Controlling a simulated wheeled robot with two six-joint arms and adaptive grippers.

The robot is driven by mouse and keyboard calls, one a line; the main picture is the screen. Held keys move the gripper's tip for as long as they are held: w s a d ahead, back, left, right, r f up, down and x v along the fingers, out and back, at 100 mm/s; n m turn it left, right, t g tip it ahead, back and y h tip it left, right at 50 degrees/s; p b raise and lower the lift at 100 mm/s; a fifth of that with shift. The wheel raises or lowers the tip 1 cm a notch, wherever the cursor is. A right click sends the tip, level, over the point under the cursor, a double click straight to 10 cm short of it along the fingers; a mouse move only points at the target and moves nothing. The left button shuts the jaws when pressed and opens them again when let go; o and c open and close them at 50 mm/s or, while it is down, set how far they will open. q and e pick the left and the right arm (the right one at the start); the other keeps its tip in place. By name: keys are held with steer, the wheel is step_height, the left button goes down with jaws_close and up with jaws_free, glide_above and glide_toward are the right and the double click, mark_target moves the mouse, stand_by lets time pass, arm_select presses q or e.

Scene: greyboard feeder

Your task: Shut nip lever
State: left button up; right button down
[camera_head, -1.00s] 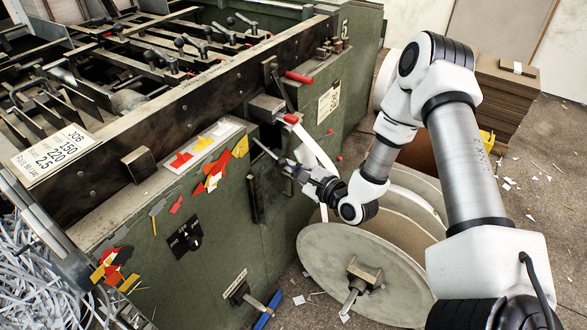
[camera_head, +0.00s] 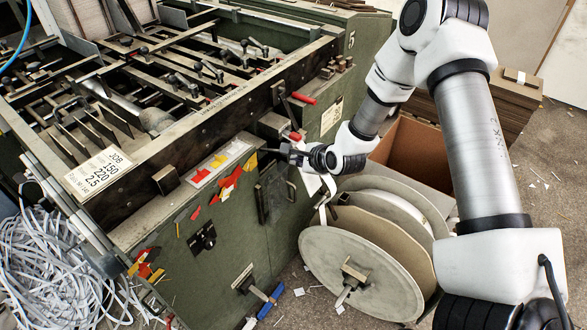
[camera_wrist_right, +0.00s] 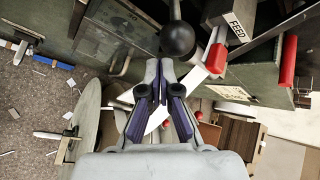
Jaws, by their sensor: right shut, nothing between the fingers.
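My right gripper (camera_head: 291,152) is at the side of the green machine (camera_head: 222,216), just below a small block with a red tip (camera_head: 293,136). In the right wrist view, my right gripper (camera_wrist_right: 166,84) is shut and empty. A lever with a black ball knob (camera_wrist_right: 177,39) lies just beyond its fingertips; whether they touch the knob is unclear. A red-ended part (camera_wrist_right: 216,58) is to the knob's right. No label marks which lever is the nip lever. My left gripper is out of view.
A red handle (camera_head: 303,98) sticks out above the gripper. A large reel (camera_head: 345,285) with a white strip stands below my right arm. A cardboard box (camera_head: 417,150) and stacked boards (camera_head: 490,105) are behind it. Paper shreds (camera_head: 55,265) pile at left.

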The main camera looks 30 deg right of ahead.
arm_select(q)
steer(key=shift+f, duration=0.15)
arm_select(e)
steer(key=shift+d+f, duration=0.1)
steer(key=shift+f, duration=0.1)
arm_select(q)
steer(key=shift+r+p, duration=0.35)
steer(key=shift+p, duration=0.05)
arm_select(e)
steer(key=shift+s+r, duration=0.1)
steer(key=shift+r, duration=0.6)
